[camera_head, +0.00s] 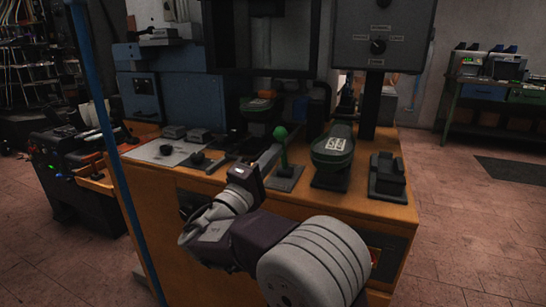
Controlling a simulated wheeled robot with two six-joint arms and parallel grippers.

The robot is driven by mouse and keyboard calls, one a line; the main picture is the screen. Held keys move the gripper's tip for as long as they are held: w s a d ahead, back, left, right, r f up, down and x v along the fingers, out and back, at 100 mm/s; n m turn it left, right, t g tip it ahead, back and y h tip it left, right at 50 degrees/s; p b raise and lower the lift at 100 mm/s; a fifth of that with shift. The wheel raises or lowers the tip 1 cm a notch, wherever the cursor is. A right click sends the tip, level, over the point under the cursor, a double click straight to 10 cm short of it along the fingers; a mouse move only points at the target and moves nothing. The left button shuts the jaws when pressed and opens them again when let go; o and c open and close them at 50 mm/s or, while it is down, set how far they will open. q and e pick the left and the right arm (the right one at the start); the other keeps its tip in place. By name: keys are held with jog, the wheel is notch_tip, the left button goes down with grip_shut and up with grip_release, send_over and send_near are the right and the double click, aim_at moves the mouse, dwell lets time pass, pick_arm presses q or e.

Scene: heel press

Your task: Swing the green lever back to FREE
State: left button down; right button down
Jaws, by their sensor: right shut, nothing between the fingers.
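The green lever is a round green knob (281,132) on a thin upright green stem, standing on a small dark base plate (286,178) near the front edge of the bench. My right gripper (272,154) comes up from the lower middle of the picture. Its fingers are shut and empty, just left of the lever's stem; I cannot tell whether they touch it. Any FREE label is too small or hidden to read. My left gripper is not in view.
The wooden bench (222,183) carries a green-topped unit (333,150) right of the lever and a dark block (388,178) at the right edge. A plate with small fixtures (165,152) lies left. A grey panel with a knob (380,38) stands above. A blue pole (105,120) crosses the left.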

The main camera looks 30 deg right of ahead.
aim_at(277, 139)
jog(key=shift+r, duration=0.1)
jog(key=shift+r+p, duration=0.15)
jog(key=shift+p, duration=0.25)
jog(key=w+d+r+y+p, duration=0.1)
jog(key=p, duration=0.2)
jog(key=d+r+g+y+p, duration=0.1)
jog(key=y+p, duration=0.1)
jog(key=p, duration=0.1)
jog(key=shift+w+r+n+g, duration=0.25)
jog(key=shift+w+n+g, duration=0.05)
jog(key=shift+w, duration=0.05)
jog(key=w+d+g+y+p, duration=0.1)
jog(key=p, duration=0.3)
jog(key=w+d+g+y+p, duration=0.1)
jog(key=y+p, duration=0.1)
jog(key=p, duration=0.2)
jog(key=shift+w+d+r+n+p, duration=0.1)
jog(key=shift+d+r+n+p, duration=0.1)
jog(key=shift+d+n+p, duration=0.2)
jog(key=shift+w+d+f+g+y+p, duration=0.25)
jog(key=shift+y+p, duration=0.35)
jog(key=shift+p, duration=0.3)
